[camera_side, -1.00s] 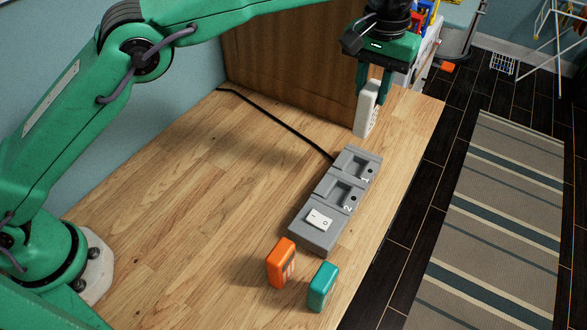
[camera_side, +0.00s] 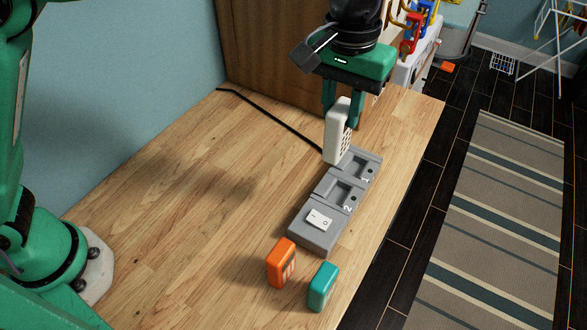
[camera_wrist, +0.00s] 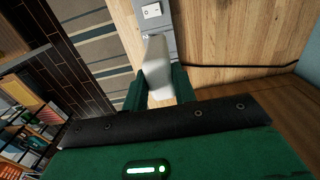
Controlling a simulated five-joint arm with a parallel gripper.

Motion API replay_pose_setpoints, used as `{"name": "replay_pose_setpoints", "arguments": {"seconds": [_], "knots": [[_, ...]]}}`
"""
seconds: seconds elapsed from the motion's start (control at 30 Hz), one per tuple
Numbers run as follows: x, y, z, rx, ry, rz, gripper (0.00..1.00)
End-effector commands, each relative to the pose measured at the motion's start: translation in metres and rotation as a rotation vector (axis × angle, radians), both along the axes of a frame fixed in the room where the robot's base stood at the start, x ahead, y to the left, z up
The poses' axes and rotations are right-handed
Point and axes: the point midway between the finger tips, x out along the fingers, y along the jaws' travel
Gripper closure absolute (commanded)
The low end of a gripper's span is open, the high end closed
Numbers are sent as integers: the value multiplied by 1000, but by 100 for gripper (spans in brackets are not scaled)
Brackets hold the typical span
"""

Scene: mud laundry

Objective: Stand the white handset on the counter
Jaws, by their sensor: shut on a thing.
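The white handset (camera_side: 337,131) is upright between the fingers of my gripper (camera_side: 342,105) in the side view. It hangs near the far end of the grey charging dock (camera_side: 307,236); I cannot tell whether it touches the dock. In the wrist view the handset (camera_wrist: 156,66) is held between both green fingers of my gripper (camera_wrist: 160,88) and covers part of the dock (camera_wrist: 155,25). The wooden counter (camera_side: 170,190) lies below. The dock has two slots marked 1 and 2 and a white switch.
An orange handset (camera_side: 281,263) and a teal handset (camera_side: 322,286) stand at the dock's near end. A black cable (camera_side: 265,116) runs from the dock towards the wall. The counter's left part is clear; its right edge drops to a dark floor.

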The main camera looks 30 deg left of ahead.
Motion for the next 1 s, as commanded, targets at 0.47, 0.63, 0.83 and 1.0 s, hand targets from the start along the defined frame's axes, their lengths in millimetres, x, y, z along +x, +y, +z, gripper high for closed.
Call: {"name": "replay_pose_setpoints", "arguments": {"seconds": [0.47,0.63,0.83,1.0], "knots": [[-80,30,-3,-1,-1,-2,100],[-109,44,-8,-1,-1,-2,100],[-138,61,-17,-1,-1,-2,100],[-155,72,-23,-1,-1,-1,100]]}}
